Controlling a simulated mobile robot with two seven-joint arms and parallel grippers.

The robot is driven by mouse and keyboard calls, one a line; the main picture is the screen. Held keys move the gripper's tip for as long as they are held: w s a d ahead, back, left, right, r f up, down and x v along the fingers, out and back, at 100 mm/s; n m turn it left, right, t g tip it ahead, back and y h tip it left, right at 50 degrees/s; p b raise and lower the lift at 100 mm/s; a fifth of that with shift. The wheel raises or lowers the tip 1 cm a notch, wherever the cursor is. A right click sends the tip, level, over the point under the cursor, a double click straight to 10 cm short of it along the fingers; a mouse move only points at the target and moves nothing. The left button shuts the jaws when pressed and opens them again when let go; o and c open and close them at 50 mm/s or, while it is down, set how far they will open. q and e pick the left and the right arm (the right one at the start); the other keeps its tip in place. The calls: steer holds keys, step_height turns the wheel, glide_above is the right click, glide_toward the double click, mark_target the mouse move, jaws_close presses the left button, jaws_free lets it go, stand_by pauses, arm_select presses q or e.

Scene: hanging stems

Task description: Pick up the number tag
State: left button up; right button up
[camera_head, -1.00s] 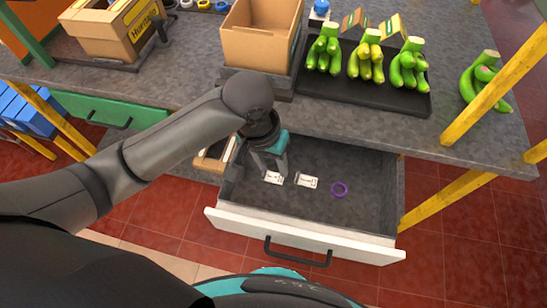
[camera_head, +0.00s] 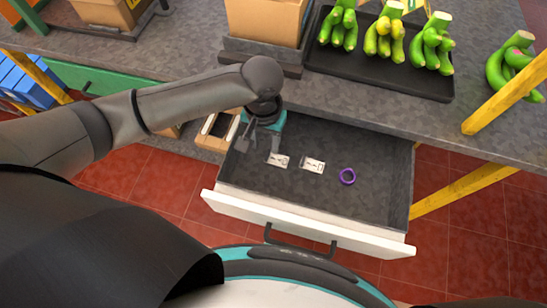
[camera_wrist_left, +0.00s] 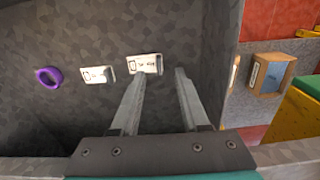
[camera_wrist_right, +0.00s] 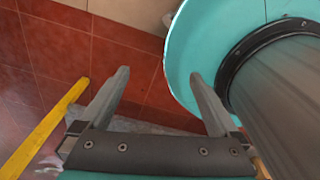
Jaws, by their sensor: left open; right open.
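Two white printed tags lie flat in the open drawer (camera_head: 250,180). The left tag (camera_head: 280,161) and the right tag (camera_head: 313,165) have print too small to read, so I cannot tell which is the number tag. My left gripper (camera_head: 259,150) is open and empty, pointing down into the drawer's left part, one finger close to the left tag. In the left wrist view the left tag (camera_wrist_left: 146,63) is just beyond the left fingertip, and the other tag (camera_wrist_left: 97,74) is farther left. My right gripper (camera_wrist_right: 160,78) is open and empty, away from the drawer.
A purple ring (camera_head: 347,176) lies in the drawer right of the tags. The drawer's white front (camera_head: 300,224) and side walls bound the space. A small box (camera_head: 217,131) stands left of the drawer. The counter above holds a cardboard box (camera_head: 268,22) and green bananas (camera_head: 432,45).

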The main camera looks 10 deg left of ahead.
mark_target(267, 155)
arm_select(q)
steer(key=shift+f+b, duration=0.3)
steer(key=shift+f, duration=0.3)
step_height(267, 155, down, 4)
steer(key=shift+d+r+b, duration=0.1)
steer(key=shift+r+b, duration=0.05)
steer(key=shift+b, duration=0.75)
steer(key=shift+f, duration=0.2)
steer(key=c, duration=0.6)
steer(key=shift+c, duration=0.5)
jaws_close()
arm_select(e)
steer(key=shift+w+d+f, duration=0.35)
steer(key=shift+w+f, duration=0.15)
steer(key=shift+f, duration=0.1)
steer(key=shift+w+d+f, duration=0.3)
steer(key=shift+w+f, duration=0.2)
steer(key=shift+f, duration=0.1)
